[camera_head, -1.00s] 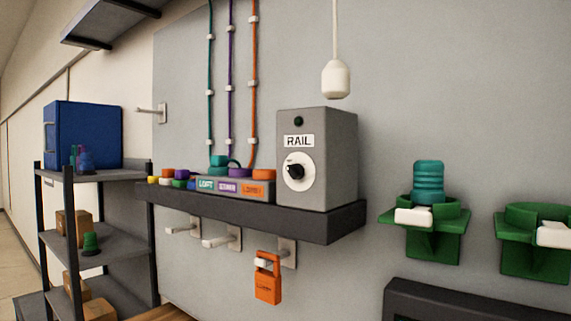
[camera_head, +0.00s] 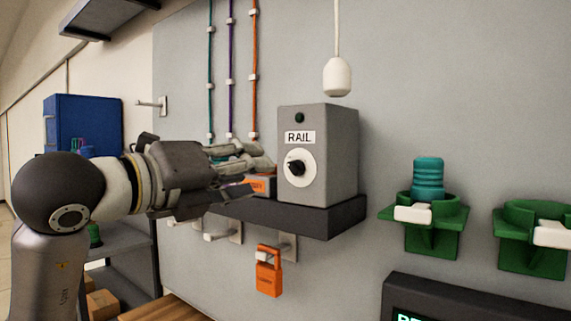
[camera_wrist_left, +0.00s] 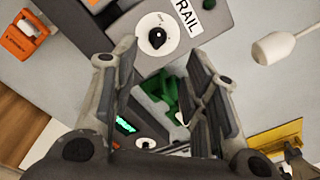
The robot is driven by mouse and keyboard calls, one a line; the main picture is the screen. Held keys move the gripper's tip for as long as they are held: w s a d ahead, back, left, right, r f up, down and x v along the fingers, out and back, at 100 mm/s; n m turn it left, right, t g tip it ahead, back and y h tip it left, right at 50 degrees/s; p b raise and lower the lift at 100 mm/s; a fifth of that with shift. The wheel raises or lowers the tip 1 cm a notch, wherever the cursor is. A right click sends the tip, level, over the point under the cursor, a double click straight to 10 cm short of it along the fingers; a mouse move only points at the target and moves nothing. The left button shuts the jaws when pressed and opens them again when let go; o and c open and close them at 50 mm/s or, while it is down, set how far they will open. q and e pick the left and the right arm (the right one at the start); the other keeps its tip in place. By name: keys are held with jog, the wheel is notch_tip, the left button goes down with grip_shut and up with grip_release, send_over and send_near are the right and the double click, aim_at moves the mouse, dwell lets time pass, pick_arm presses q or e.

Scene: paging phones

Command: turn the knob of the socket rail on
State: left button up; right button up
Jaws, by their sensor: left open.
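The socket rail box is a grey box (camera_head: 335,150) labelled RAIL, standing on a dark wall shelf. Its knob (camera_head: 297,168) is black on a white round dial, with a dark indicator above the label. In the left wrist view the knob (camera_wrist_left: 157,38) shows beyond the fingers, near the top middle. My left gripper (camera_head: 255,170) reaches in from the left, beside the box and left of the knob. Its fingers are apart and empty in the left wrist view (camera_wrist_left: 160,75). It hides most of the coloured sockets on the shelf. My right gripper is not in view.
The dark shelf (camera_head: 325,224) runs under the box. An orange padlock (camera_head: 269,279) hangs from a hook below. A white pull handle (camera_head: 337,77) hangs on a cord above right. Green holders (camera_head: 432,239) are on the wall at right. The wall between is clear.

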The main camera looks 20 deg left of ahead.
aim_at(289, 166)
pick_arm(q)
jog(key=p+x, duration=0.2)
jog(key=x, duration=0.2)
jog(key=p+x, duration=0.3)
jog(key=x, duration=0.2)
jog(key=shift+w+a+r, duration=0.15)
jog(key=shift+w+r, duration=0.05)
jog(key=shift+w, duration=0.05)
jog(key=shift+w+d+f+p, duration=0.1)
jog(key=shift+w+d+p, duration=0.2)
jog(key=shift+w, duration=0.3)
jog(key=shift+w+f, duration=0.1)
jog(key=shift+w, duration=0.05)
jog(key=shift+c, duration=0.3)
